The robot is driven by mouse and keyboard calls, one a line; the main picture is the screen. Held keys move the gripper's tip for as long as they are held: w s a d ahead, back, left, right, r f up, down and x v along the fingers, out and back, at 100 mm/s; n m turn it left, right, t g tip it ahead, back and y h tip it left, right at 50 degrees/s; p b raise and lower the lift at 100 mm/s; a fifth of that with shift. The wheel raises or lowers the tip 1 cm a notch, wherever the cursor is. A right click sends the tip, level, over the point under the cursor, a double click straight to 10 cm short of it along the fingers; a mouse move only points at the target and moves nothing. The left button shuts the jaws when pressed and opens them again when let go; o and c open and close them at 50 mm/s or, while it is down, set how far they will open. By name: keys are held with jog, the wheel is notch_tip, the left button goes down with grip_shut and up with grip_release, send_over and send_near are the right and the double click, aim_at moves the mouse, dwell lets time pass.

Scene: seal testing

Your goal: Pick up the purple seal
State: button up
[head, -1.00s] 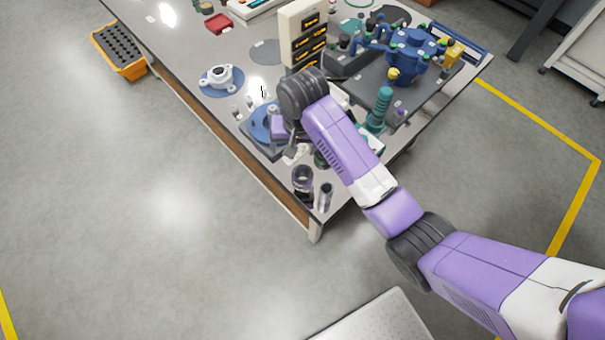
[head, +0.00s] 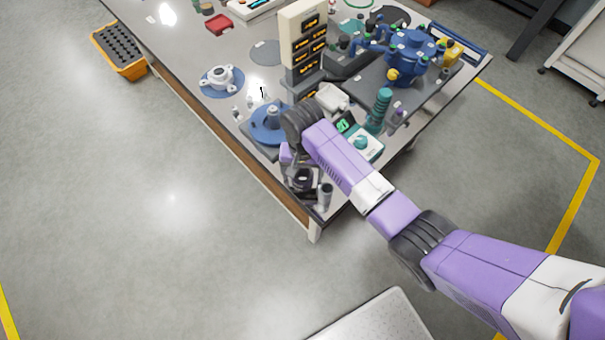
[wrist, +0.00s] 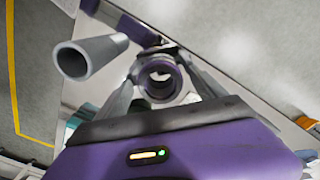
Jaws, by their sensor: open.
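The purple seal (wrist: 158,66) is a dark purple ring with an open middle. It shows at the centre of the wrist view, and in the head view (head: 303,174) near the table's front corner, partly covered by my gripper. My gripper (wrist: 162,54) is open, with one finger on each side of the seal; in the head view it is over the seal (head: 298,168). I cannot tell whether the fingers touch it. The underside of the seal is hidden.
A grey tube (wrist: 92,57) stands close beside the left finger in the wrist view; it also shows in the head view (head: 325,193). A blue disc fixture (head: 264,128) and a teal-topped device (head: 364,143) are nearby. The table edge is close.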

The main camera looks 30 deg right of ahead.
jog(key=c, duration=1.6)
jog(key=shift+c, duration=0.4)
jog(key=shift+r, duration=0.15)
